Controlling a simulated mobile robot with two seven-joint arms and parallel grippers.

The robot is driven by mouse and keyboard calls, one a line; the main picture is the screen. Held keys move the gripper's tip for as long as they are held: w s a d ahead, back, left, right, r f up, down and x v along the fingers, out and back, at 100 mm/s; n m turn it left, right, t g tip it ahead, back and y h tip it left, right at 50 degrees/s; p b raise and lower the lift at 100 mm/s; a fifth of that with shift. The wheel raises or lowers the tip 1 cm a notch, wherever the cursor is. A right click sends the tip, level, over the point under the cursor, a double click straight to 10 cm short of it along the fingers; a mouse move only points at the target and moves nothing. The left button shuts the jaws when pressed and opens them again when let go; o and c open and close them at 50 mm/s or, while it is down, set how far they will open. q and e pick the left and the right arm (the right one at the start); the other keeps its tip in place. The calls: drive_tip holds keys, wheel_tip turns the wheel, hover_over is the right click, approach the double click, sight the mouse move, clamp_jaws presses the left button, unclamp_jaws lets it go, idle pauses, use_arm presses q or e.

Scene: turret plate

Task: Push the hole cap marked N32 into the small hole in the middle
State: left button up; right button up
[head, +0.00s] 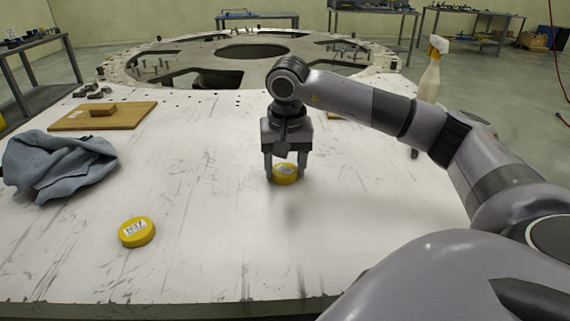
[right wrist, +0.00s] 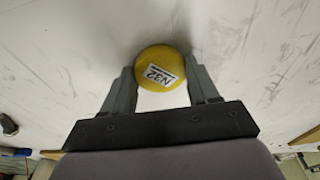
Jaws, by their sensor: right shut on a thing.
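The yellow round hole cap marked N32 (head: 285,174) is between the fingers of my right gripper (head: 285,177), over the middle of the white plate (head: 200,250). In the right wrist view the N32 cap (right wrist: 160,66) shows its label, and the fingers of the right gripper (right wrist: 162,80) are shut on its sides. I cannot tell whether the cap touches the plate. The small middle hole is not visible; the gripper and cap may hide it. My left gripper is not in view.
A second yellow cap (head: 137,232), its label seeming to read N37 or N57, lies front left. A blue-grey cloth (head: 60,163) and a wooden board (head: 103,117) with a small block lie at left. A spray bottle (head: 432,72) stands back right.

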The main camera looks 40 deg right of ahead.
drive_tip(key=o, duration=1.1)
drive_tip(key=r, duration=0.4)
drive_tip(key=s+r, duration=0.1)
drive_tip(key=r, duration=0.2)
drive_tip(key=shift+a, duration=0.3)
